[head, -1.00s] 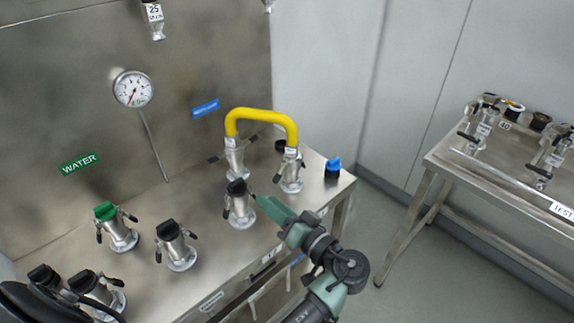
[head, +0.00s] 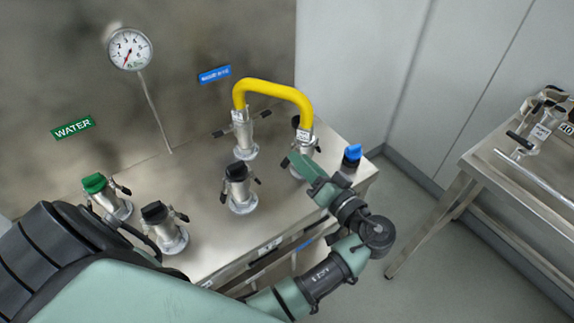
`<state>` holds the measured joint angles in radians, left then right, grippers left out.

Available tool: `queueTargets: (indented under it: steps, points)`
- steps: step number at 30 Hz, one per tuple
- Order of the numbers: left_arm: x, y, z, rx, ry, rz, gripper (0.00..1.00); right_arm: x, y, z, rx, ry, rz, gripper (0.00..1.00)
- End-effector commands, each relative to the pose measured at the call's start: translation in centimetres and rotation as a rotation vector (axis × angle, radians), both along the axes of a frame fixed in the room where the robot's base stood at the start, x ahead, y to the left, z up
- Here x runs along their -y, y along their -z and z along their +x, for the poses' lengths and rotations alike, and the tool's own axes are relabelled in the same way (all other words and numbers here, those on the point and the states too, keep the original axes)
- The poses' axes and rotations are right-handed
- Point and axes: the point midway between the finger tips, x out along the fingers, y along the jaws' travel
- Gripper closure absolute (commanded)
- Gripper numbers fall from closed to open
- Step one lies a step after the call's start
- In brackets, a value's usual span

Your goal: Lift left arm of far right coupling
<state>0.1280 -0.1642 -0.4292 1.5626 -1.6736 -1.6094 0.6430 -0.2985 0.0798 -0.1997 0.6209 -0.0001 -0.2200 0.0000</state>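The far right coupling (head: 303,147) is a silver fitting on the steel bench, under the right end of a yellow hose (head: 272,88). One short black lever shows on its right side. Its lower left side is partly hidden by my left gripper, and I cannot make out its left arm clearly. My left gripper (head: 292,163) is green and points up and left, its tip at or just in front of this coupling's lower left. I cannot tell whether it touches or whether its fingers are apart. My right gripper is not in view.
Another coupling (head: 245,143) holds the hose's left end. A black-capped coupling (head: 240,190) stands left of my gripper. A blue-capped fitting (head: 352,157) stands near the bench's right edge. Green-capped (head: 108,196) and black-capped (head: 164,228) couplings are at left. A second table (head: 475,165) stands right.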

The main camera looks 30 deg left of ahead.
Motion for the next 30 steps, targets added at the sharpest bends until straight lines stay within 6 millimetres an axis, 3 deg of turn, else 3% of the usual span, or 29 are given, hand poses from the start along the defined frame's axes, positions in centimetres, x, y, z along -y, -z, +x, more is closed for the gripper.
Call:
queueTargets:
  steps: [6,15,20,30]
  points:
    - [0.0,3.7,0.0,0.000,0.000,0.000,0.70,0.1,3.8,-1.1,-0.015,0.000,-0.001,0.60]
    - [0.0,7.8,0.0,0.001,0.000,0.000,0.70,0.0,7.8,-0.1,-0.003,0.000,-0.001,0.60]
    - [-0.8,7.6,0.3,0.001,-0.002,0.003,0.70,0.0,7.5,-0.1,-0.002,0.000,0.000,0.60]
    - [-5.6,7.5,2.3,0.001,-0.001,0.001,0.70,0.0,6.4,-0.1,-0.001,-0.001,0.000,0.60]
